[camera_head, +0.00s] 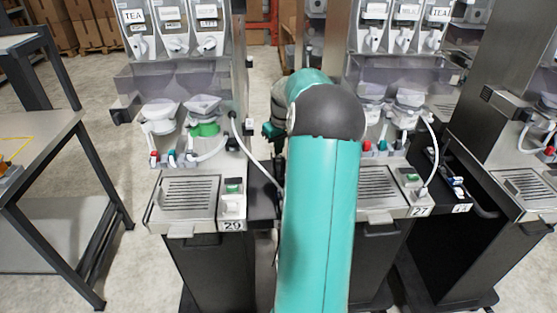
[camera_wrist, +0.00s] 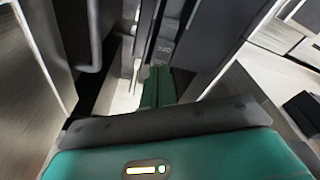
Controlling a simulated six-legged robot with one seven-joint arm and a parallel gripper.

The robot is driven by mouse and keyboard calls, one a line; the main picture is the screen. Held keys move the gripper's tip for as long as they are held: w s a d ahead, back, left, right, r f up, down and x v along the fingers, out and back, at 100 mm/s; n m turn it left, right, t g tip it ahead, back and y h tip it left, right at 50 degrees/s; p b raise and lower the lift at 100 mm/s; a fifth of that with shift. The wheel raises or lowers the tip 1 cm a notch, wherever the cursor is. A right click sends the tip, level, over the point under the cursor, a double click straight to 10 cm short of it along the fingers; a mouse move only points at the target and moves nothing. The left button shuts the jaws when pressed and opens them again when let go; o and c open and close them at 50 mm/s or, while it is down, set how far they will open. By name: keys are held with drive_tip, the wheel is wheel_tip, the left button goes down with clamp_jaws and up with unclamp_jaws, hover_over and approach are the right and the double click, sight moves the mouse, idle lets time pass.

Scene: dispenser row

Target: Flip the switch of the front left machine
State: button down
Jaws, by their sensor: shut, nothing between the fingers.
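The front left machine, labelled 29 (camera_head: 183,222), stands left of my arm in the head view. A small green switch (camera_head: 233,188) sits on its light front panel, right of the drip grille. I cannot tell which way the switch is set. My gripper shows as green fingers together and empty in the wrist view (camera_wrist: 157,88). The fingers point toward a dark upright panel with small markings (camera_wrist: 165,45). In the head view my arm hides most of the gripper. The switch cannot be made out in the wrist view.
Machine 27 (camera_head: 377,190) stands right of my arm, with a similar green switch (camera_head: 411,178). A white hose (camera_head: 255,158) hangs in the narrow gap beside machine 29. A metal table (camera_head: 42,140) is at the left. Free floor (camera_head: 125,195) lies between the table and machine 29.

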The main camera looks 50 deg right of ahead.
sight(279, 157)
drive_tip(key=shift+f, duration=0.65)
idle(0.3)
drive_tip(key=shift+r, duration=3.55)
